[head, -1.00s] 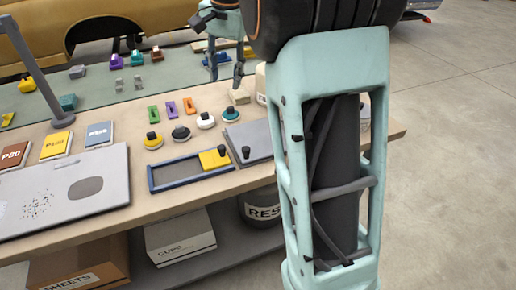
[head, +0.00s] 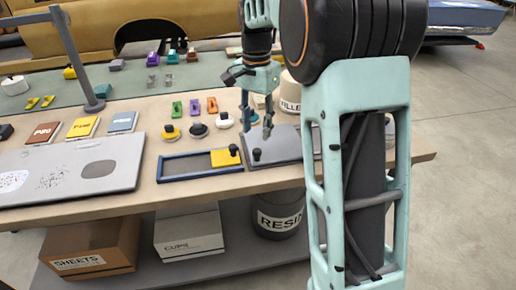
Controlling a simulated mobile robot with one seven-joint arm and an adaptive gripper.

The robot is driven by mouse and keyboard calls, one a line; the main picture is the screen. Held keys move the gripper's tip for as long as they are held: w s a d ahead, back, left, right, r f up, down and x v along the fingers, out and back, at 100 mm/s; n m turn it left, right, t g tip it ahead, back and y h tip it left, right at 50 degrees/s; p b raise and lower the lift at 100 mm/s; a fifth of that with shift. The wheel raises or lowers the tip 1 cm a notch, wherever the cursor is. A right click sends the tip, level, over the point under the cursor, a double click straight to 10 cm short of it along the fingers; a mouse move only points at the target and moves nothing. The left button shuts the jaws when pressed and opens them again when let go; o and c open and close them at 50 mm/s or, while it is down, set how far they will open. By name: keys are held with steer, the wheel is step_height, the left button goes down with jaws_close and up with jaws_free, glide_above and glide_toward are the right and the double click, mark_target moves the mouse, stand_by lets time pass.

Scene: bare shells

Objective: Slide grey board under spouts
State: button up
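A grey board (head: 284,146) with a black knob (head: 257,154) lies flat on the bench, partly hidden behind my arm on its right. A paler grey panel (head: 125,160) with a darker oval patch lies at the bench's left front; I cannot tell for certain which one the task means. My gripper (head: 257,130) points down, its two fingers apart with nothing between them. It appears just above and behind the black knob, not touching it. I cannot make out any spouts; my arm hides part of the bench's right side.
A blue-framed tray (head: 186,176) with a yellow block (head: 222,159) lies left of the grey board. Several round-knobbed discs and coloured clips stand behind it. A filler tub (head: 290,92) stands behind my gripper. A grey post (head: 78,60) rises at left. Boxes and a resin bucket (head: 279,222) sit below.

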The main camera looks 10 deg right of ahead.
mark_target(257, 150)
step_height(257, 150, down, 7)
steer(key=shift+f+b, duration=0.1)
steer(key=shift+b, duration=0.4)
jaws_close()
